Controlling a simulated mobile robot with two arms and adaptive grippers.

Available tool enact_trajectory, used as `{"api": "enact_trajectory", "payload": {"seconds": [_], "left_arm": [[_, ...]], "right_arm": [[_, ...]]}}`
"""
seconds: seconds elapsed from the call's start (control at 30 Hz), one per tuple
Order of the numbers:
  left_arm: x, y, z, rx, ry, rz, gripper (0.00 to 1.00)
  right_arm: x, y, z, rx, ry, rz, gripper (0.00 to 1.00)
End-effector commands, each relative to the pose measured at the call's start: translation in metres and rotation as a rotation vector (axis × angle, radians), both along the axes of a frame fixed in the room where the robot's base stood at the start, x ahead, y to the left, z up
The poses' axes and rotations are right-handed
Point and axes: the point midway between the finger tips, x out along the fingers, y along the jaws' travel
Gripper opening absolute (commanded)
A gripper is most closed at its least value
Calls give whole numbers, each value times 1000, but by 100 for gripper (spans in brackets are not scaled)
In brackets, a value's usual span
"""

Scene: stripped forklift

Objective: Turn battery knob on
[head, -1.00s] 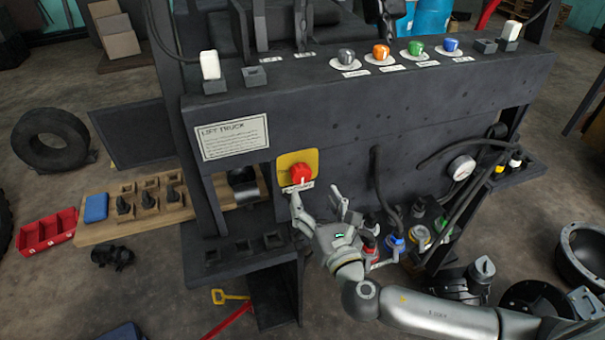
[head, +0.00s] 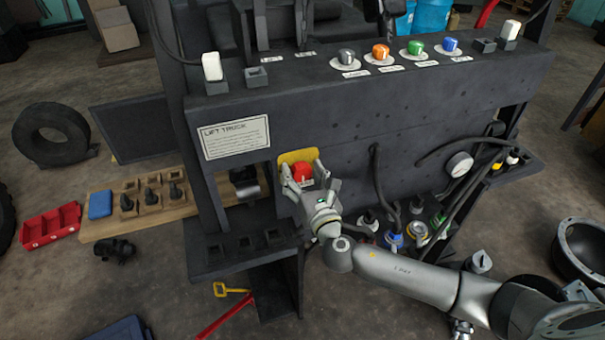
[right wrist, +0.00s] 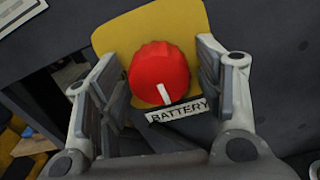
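The red battery knob (head: 302,173) sits on a yellow plate (head: 285,158) on the front of the dark forklift panel. In the right wrist view the knob (right wrist: 159,73) shows a white pointer mark aimed down, slightly right, towards the BATTERY label (right wrist: 178,109). My right gripper (head: 305,172) is open in front of the knob. In the right wrist view its fingers (right wrist: 158,80) stand to the left and right of the knob, with a gap on each side.
Grey, orange, green and blue knobs (head: 381,52) line the panel top. A LIFT TRUCK sign (head: 236,137) is left of the yellow plate. Black hoses (head: 378,185) and a round gauge (head: 459,165) are to the right. A dark shelf (head: 235,262) juts out below.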

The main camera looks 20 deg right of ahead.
Motion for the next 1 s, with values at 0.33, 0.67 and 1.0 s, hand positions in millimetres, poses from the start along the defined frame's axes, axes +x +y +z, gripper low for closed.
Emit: {"api": "enact_trajectory", "payload": {"seconds": [0.33,0.67,1.0], "left_arm": [[0,0,0,0,1,-1,67],[0,0,-7,0,0,0,67],[0,0,-24,0,0,0,67]], "right_arm": [[0,0,0,1,0,-1,22],[0,0,-1,85,2,-2,22],[0,1,-2,361,11,-2,22]]}}
